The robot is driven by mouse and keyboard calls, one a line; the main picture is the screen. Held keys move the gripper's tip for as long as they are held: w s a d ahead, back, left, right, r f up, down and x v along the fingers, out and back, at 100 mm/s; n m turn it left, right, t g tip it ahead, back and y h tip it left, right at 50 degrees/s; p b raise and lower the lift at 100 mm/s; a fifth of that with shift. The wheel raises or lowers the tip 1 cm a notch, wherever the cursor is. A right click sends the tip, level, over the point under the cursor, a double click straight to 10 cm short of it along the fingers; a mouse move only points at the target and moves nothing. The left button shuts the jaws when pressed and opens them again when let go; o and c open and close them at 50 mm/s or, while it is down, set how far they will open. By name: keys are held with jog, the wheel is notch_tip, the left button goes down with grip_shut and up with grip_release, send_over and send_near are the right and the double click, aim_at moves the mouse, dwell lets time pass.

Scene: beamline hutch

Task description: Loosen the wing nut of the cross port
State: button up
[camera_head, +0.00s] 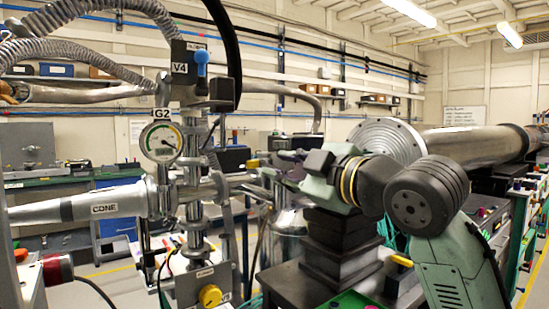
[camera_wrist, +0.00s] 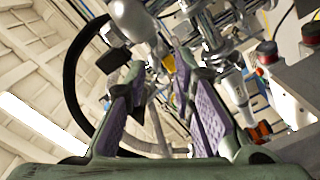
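The cross port (camera_head: 192,190) is a steel vacuum cross in the left half of the head view, with gauge G2 (camera_head: 161,142) at its side and valve V4 (camera_head: 190,62) above. A clamp (camera_head: 222,188) sits on its right side; I cannot clearly make out the wing nut in either view. My gripper (camera_head: 277,165) is to the right of the cross, pointing toward it, with a visible gap between. In the wrist view my gripper (camera_wrist: 160,66) has its two purple-padded fingers apart, with nothing held between them. Steel pipework shows beyond the fingertips, tilted and small.
The cone (camera_head: 100,202) joins the cross from the left. A yellow knob (camera_head: 210,296) is below the cross. A black hose (camera_head: 230,45) arcs down behind the valve; it also shows in the wrist view (camera_wrist: 72,75). A red-capped device (camera_head: 57,268) stands at lower left.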

aim_at(270, 164)
jog(key=shift+p+x, duration=0.3)
jog(key=shift+x, duration=1.35)
grip_shut()
